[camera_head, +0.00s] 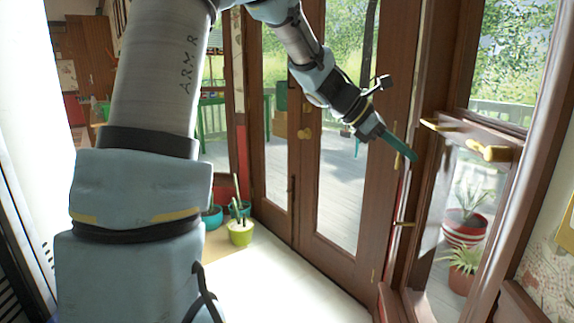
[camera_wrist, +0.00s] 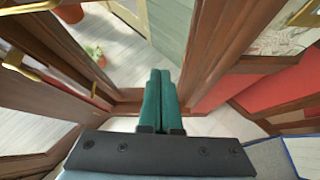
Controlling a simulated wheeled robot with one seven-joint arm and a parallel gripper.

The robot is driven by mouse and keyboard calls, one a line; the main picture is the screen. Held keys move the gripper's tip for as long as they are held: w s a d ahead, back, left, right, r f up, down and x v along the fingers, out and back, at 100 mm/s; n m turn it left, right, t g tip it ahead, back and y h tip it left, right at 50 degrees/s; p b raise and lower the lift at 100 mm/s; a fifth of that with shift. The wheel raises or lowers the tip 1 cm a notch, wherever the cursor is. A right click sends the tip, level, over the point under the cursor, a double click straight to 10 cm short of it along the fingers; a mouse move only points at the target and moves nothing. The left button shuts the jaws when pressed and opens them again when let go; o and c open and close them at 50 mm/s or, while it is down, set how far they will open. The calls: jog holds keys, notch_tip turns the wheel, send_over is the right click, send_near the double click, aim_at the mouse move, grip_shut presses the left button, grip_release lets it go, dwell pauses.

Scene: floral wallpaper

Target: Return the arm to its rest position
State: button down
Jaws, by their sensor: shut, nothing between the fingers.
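My arm (camera_head: 158,95) rises on the left of the head view and bends over at the top. Its far end comes down in front of the wooden glass doors. My gripper (camera_head: 410,152) has green fingers that point down and to the right, close to the door frame in the picture. In the wrist view my gripper (camera_wrist: 161,75) shows both green fingers side by side, touching, with nothing between them. Whether the fingers touch the door frame cannot be told.
Wooden glass doors (camera_head: 312,150) fill the middle. A window (camera_head: 470,152) with brass handles (camera_head: 495,153) stands at the right. Potted plants (camera_head: 240,232) sit on the floor near the doors. A striped pot (camera_head: 465,230) shows behind the right glass. Pale floor (camera_head: 285,285) is clear in front.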

jog(key=s+a+f+m+t+y, duration=0.1)
jog(key=s+a+f+m+y, duration=0.1)
jog(key=a, duration=1)
jog(key=s+a+f+m+t+y+p, duration=0.1)
jog(key=a+f+m+y, duration=0.4)
jog(key=a, duration=0.8)
jog(key=s+a+f+m+t+y+p, duration=0.1)
jog(key=s+a+f+m+y, duration=0.2)
jog(key=a+f+m, duration=0.4)
jog(key=a+m, duration=0.1)
jog(key=a, duration=0.4)
jog(key=shift+s+a+m, duration=0.15)
jog(key=shift+s+m, duration=0.15)
